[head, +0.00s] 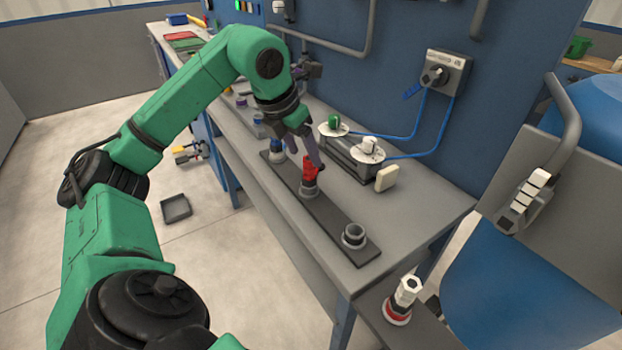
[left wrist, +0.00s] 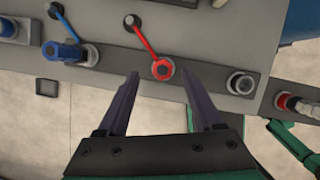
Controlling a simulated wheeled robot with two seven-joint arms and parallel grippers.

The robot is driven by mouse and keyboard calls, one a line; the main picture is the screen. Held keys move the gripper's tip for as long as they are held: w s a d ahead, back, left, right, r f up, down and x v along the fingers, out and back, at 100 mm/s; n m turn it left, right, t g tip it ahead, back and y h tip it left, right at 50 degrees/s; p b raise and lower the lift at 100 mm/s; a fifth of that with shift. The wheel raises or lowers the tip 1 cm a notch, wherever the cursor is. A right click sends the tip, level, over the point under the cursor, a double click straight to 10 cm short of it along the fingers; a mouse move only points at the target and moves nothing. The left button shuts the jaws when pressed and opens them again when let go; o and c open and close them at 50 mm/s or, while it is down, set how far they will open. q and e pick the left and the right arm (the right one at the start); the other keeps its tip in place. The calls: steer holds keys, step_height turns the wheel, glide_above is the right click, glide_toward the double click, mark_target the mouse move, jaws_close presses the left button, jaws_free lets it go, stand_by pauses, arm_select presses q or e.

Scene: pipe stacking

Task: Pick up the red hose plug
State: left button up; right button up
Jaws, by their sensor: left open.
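The red hose plug (head: 311,170) stands on a socket of the dark rail on the bench in the head view. In the left wrist view the red hose plug (left wrist: 148,46) shows as a red bar running from a ring in a round socket to a second round end. My left gripper (head: 306,152) is above the plug, pointing down at it. In the left wrist view the left gripper (left wrist: 167,88) has its two dark fingers wide apart, with nothing between them. The plug's ring lies just beyond the fingertips. My right gripper does not show.
A blue plug (left wrist: 68,51) sits on the same rail, left of the red one. An empty grey socket (head: 353,236) is at the rail's near end. A box with two round white discs (head: 367,151) stands behind, with blue hoses leading to a wall unit (head: 445,74).

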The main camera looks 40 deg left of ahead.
mark_target(306, 160)
arm_select(q)
steer(key=x, duration=0.4)
steer(key=shift+s+d+f+b, duration=0.1)
steer(key=shift+d+f+b, duration=0.15)
steer(key=shift+b, duration=0.15)
steer(key=shift+w+a+f, duration=0.1)
steer(key=shift+w+f, duration=0.15)
steer(key=shift+s+r, duration=0.1)
jaws_close()
stand_by(0.6)
